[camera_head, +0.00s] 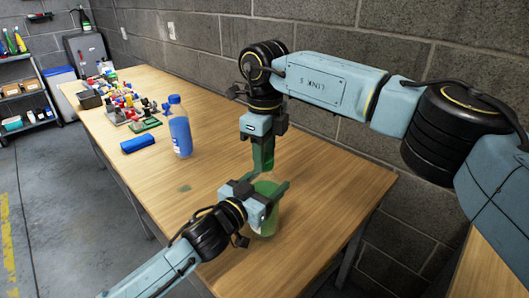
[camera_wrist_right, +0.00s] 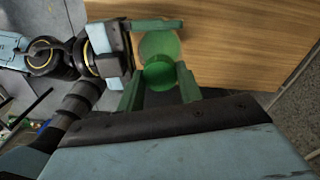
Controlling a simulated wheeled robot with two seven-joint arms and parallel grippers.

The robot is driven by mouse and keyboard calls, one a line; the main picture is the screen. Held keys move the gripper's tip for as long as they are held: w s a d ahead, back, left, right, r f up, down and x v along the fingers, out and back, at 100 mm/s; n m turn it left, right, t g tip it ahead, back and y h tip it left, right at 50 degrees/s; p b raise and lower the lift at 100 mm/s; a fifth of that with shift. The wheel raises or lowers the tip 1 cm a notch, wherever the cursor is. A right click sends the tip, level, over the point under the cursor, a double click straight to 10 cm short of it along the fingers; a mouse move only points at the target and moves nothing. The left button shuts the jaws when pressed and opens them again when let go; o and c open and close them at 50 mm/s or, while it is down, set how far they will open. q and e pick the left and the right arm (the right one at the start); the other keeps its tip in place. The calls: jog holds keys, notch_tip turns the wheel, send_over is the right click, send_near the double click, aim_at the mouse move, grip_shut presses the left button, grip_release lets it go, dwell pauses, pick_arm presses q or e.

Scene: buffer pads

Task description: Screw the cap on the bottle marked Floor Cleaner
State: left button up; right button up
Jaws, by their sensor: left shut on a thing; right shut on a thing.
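A green bottle (camera_head: 265,217) stands on the table near its front right part, with a pale label partly in view. My left gripper (camera_head: 272,203) is shut around its upper part; the bottle also shows in the right wrist view (camera_wrist_right: 160,45). My right gripper (camera_head: 263,163) points straight down over the bottle. In the right wrist view its fingers (camera_wrist_right: 160,84) are shut on a round green cap (camera_wrist_right: 159,76). The cap overlaps the bottle there; I cannot tell whether they touch. A blue bottle (camera_head: 181,133) stands upright farther left. No label is readable.
A blue box-like item (camera_head: 137,144) lies left of the blue bottle. Several small coloured items and a dark bin (camera_head: 89,100) crowd the table's far end. The wooden table (camera_head: 222,150) is bare between the blue bottle and my grippers. A block wall (camera_head: 330,40) runs behind.

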jog(key=m, duration=0.5)
jog(key=shift+m, duration=0.3)
jog(key=m, duration=0.4)
jog(key=o, duration=1.2)
jog(key=shift+c, duration=0.2)
notch_tip(320, 180, up, 12)
pick_arm(q)
jog(key=o, duration=2)
jog(key=shift+c, duration=0.2)
